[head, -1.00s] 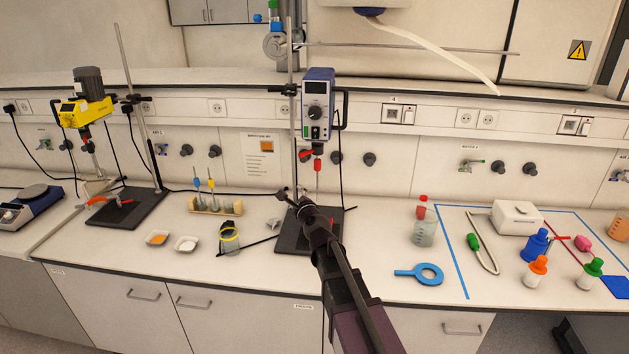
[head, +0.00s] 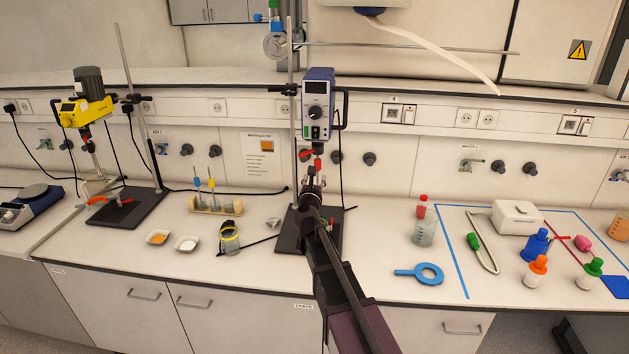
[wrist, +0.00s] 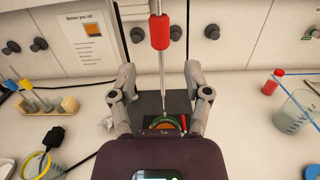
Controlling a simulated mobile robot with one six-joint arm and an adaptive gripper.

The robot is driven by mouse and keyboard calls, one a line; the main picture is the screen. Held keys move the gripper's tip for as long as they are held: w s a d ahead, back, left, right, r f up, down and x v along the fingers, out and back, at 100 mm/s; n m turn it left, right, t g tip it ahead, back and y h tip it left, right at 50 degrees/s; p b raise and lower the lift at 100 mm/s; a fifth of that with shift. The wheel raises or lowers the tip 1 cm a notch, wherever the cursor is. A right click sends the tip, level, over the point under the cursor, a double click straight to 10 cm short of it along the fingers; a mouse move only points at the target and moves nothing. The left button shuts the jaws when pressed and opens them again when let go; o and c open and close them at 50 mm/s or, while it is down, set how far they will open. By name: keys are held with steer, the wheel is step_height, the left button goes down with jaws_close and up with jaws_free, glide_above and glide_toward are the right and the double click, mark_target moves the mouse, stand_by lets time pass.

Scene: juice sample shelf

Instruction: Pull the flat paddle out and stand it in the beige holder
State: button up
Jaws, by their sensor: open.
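A thin metal shaft with a red sleeve (wrist: 160,32), which appears to belong to the flat paddle, hangs below the blue overhead stirrer (head: 318,103). My gripper (wrist: 160,68) is open, with one finger on each side of the shaft, below the sleeve in the wrist view. Both fingers look apart from the shaft. In the head view my gripper (head: 314,176) is just under the stirrer and hides most of the shaft. The shaft's lower end is unclear.
The stirrer's stand has a dark base plate (head: 290,243) and an upright rod. A yellow-ringed beaker (head: 229,243) and two small dishes sit in front of the holder. A cable runs behind the holder.

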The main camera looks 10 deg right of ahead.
mark_target(318, 164)
steer(key=shift+w, duration=0.2)
steer(key=shift+p+x, duration=0.3)
steer(key=shift+x, duration=4.05)
jaws_close()
